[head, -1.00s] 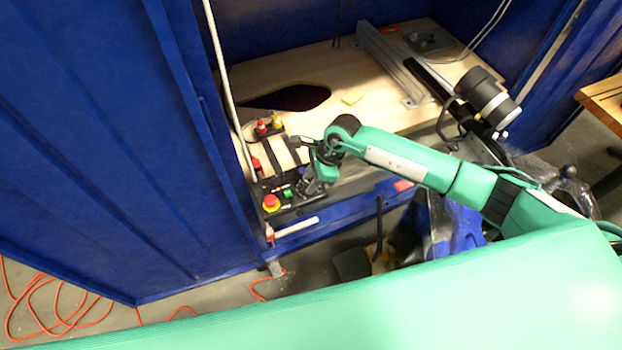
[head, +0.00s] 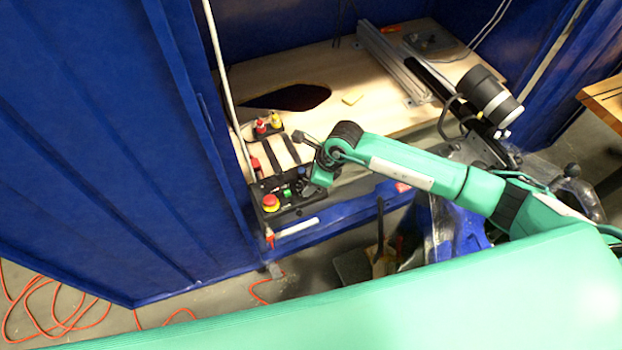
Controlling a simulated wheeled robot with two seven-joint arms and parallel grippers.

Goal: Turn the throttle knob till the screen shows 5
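A black control box (head: 287,207) sits at the front edge of the wooden bench, left of centre in the head view. It carries a red mushroom button on a yellow ring (head: 271,202) and a small green button (head: 287,193). My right arm comes in from the right, and its gripper (head: 305,186) is at the right end of the box. The gripper is small, dark and partly hidden by my wrist, so I cannot tell whether its fingers are open or touching anything. I cannot make out the throttle knob or a readable screen. My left gripper is not in view.
Red and yellow knobs (head: 268,124) stand on a small block behind the box. Blue walls (head: 110,150) enclose the bench on the left and back. A metal rail (head: 392,62) and a black cylinder (head: 488,95) are at the right. An orange cable (head: 60,315) lies on the floor.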

